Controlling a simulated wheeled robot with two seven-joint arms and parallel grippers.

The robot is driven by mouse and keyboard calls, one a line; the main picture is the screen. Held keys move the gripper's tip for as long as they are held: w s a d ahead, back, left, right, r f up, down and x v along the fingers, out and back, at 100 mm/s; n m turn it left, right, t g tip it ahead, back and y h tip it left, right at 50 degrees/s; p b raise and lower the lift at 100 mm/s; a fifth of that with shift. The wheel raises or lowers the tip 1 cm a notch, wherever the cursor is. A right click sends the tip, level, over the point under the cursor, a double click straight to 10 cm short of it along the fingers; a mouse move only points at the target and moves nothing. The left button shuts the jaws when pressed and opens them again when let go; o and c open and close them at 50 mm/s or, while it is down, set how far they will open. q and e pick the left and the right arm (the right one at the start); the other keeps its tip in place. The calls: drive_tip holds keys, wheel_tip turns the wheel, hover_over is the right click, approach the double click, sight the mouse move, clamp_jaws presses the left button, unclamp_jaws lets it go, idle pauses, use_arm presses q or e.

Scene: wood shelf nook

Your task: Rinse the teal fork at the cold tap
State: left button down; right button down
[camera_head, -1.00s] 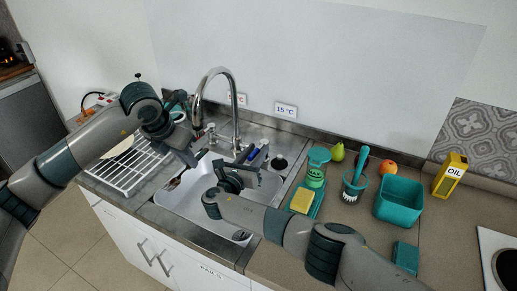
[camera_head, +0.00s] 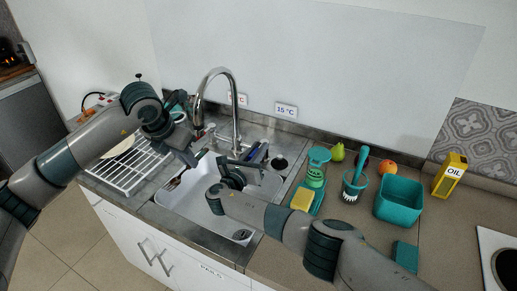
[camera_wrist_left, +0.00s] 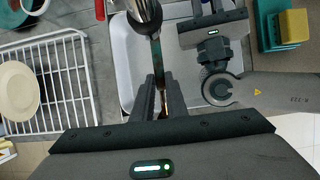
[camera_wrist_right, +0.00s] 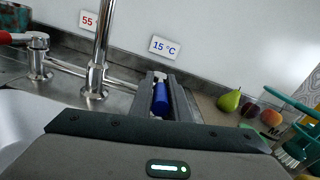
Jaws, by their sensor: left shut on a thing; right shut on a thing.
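My left gripper (camera_wrist_left: 160,92) is shut on the teal fork (camera_wrist_left: 157,62), over the sink basin (camera_head: 203,203). The fork runs forward from the fingers, its far end beneath the tap spout (camera_wrist_left: 145,14), which hides part of it. In the head view, my left gripper (camera_head: 189,158) is left of the curved tap (camera_head: 233,85). My right gripper (camera_wrist_right: 162,98) is shut on the blue tap lever (camera_wrist_right: 160,92), below the 15 °C label (camera_wrist_right: 164,48). I cannot make out running water.
A white dish rack (camera_head: 127,172) stands left of the basin. A yellow sponge (camera_head: 302,198), a brush holder (camera_head: 353,187) and a teal tub (camera_head: 399,201) stand on the right. The 55 °C label (camera_wrist_right: 89,20) and a red lever (camera_wrist_right: 18,37) are further left.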

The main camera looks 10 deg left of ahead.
drive_tip(key=shift+w+d+r+n+t+y, duration=0.1)
drive_tip(key=shift+d+r+n+t+y, duration=0.1)
drive_tip(key=shift+d+n+y, duration=0.35)
drive_tip(key=shift+d+r+n+t+y, duration=0.1)
drive_tip(key=shift+d+n+t+y, duration=0.2)
drive_tip(key=shift+y, duration=0.45)
drive_tip(key=shift+r+n+y, duration=0.1)
drive_tip(key=shift+n+y, duration=0.25)
drive_tip(key=shift+y, duration=0.25)
drive_tip(key=c, duration=1.7)
unclamp_jaws()
drive_tip(key=shift+w, duration=0.1)
drive_tip(key=shift+w+f, duration=0.2)
drive_tip(key=shift+f, duration=0.15)
drive_tip(key=shift+s+a, duration=0.25)
drive_tip(key=shift+s, duration=0.25)
drive_tip(key=s, duration=0.7)
drive_tip(key=s+a, duration=0.1)
drive_tip(key=s, duration=0.3)
